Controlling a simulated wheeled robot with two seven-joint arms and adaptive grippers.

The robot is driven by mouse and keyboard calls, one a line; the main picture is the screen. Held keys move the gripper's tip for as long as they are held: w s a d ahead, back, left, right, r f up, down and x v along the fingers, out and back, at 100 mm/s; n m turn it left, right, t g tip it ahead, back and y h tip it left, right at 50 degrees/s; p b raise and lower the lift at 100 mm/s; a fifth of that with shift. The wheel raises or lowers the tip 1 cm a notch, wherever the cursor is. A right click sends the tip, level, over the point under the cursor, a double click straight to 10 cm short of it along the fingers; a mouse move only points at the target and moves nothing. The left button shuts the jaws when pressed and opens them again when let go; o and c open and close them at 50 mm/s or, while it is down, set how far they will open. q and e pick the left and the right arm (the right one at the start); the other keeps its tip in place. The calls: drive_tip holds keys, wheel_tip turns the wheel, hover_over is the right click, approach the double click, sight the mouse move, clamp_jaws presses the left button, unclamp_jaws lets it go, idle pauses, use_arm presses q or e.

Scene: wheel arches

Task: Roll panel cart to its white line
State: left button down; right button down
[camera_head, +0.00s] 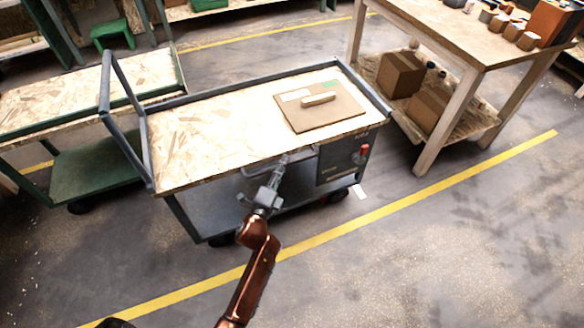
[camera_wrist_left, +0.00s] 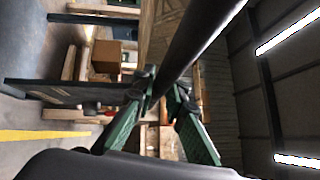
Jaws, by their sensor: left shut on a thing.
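The panel cart (camera_head: 205,140) has a speckled wood top, a grey frame, an upright push bar at its left end and a grey control box (camera_head: 336,167) with a red knob. My left gripper (camera_head: 277,178) is at the cart's near long side, shut on a grey handle bar (camera_head: 302,154) below the top's edge. In the left wrist view, the green fingers (camera_wrist_left: 162,95) close around a dark bar (camera_wrist_left: 203,38). A short white mark (camera_head: 360,191) lies on the floor beside the cart's near right corner; how far it runs under the cart is hidden. My right gripper is out of view.
A board with a handle (camera_head: 320,105) lies on the cart top. A wooden table (camera_head: 450,40) with boxes stands close at the right. A green-framed cart (camera_head: 70,100) stands close at the left. A yellow floor line (camera_head: 420,199) runs in front; the near floor is clear.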

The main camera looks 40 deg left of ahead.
use_arm(q)
drive_tip(key=shift+w+d+r, duration=0.1)
drive_tip(key=shift+w+d, duration=0.1)
drive_tip(key=shift+d, duration=0.05)
drive_tip(key=c, duration=2.2)
unclamp_jaws()
drive_tip(key=shift+w+d, duration=0.1)
drive_tip(key=shift+w, duration=0.05)
drive_tip(key=shift+o, duration=1.3)
drive_tip(key=shift+a, duration=0.25)
drive_tip(key=shift+s, duration=0.2)
